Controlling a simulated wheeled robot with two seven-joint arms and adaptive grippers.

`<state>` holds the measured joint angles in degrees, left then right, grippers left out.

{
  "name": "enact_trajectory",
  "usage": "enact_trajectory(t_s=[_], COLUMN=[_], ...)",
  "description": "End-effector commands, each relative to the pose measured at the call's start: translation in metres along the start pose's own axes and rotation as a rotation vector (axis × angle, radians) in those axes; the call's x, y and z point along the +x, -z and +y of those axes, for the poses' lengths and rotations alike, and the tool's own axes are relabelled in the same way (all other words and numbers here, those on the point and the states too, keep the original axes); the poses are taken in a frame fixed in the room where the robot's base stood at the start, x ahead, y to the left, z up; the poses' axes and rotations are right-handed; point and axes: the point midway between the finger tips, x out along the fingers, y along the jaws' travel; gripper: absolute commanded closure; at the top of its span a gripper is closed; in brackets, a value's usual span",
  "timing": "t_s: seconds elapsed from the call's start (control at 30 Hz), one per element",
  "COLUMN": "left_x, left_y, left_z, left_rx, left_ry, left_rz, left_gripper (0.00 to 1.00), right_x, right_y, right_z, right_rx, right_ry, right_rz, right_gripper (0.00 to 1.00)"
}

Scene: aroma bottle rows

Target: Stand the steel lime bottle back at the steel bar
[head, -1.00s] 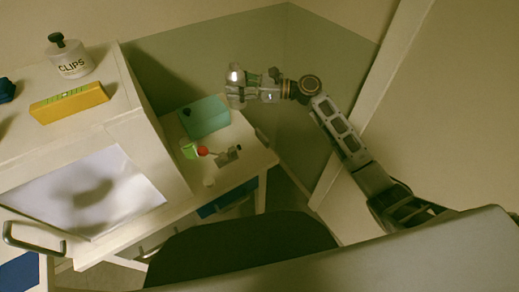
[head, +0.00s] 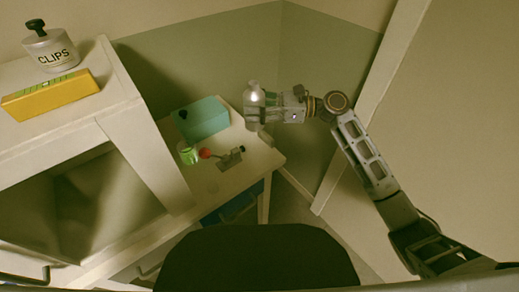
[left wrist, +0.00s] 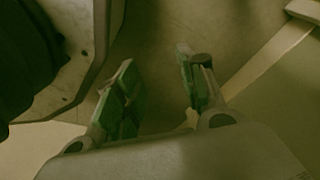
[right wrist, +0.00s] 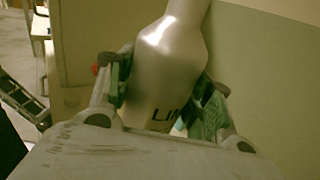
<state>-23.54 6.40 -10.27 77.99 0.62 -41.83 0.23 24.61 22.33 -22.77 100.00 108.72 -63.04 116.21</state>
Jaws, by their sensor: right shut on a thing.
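The steel lime bottle (head: 254,106) is a silvery bottle with a rounded shoulder. My right gripper (head: 266,108) is shut on it and holds it in the air, roughly upright, beyond the right side of the small table. In the right wrist view the bottle (right wrist: 170,60) stands between the two fingers, with part of a dark "LI" label showing low down. My left gripper (left wrist: 155,60) is open and empty in the left wrist view, its fingers well apart. I cannot make out a steel bar in these views.
The small white table (head: 262,158) bears a teal box (head: 203,119), a green cup (head: 188,155) and a metal fixture (head: 231,160) with a red ball (head: 205,153). A white cabinet (head: 115,110) at left bears a CLIPS jar (head: 51,50) and a yellow level (head: 50,96). Walls close in behind.

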Motion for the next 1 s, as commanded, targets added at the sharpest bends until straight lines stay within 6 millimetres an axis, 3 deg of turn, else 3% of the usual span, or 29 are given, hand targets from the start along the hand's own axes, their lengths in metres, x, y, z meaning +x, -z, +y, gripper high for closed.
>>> enact_trajectory(t_s=[0.47, 1.0], left_x=[-0.002, -0.025], left_y=[0.002, 0.023], left_z=[0.001, 0.010], left_rx=[0.000, 0.002], left_ry=[-0.001, -0.015], left_rz=[0.001, -0.013], left_gripper=[0.60, 0.60], right_x=[0.000, 0.000], right_y=[0.003, 0.057], right_z=[0.000, 0.000], right_rx=[0.001, 0.000], right_ry=[-0.001, 0.000], right_rz=[-0.001, -0.001], right_gripper=[0.83, 0.83])
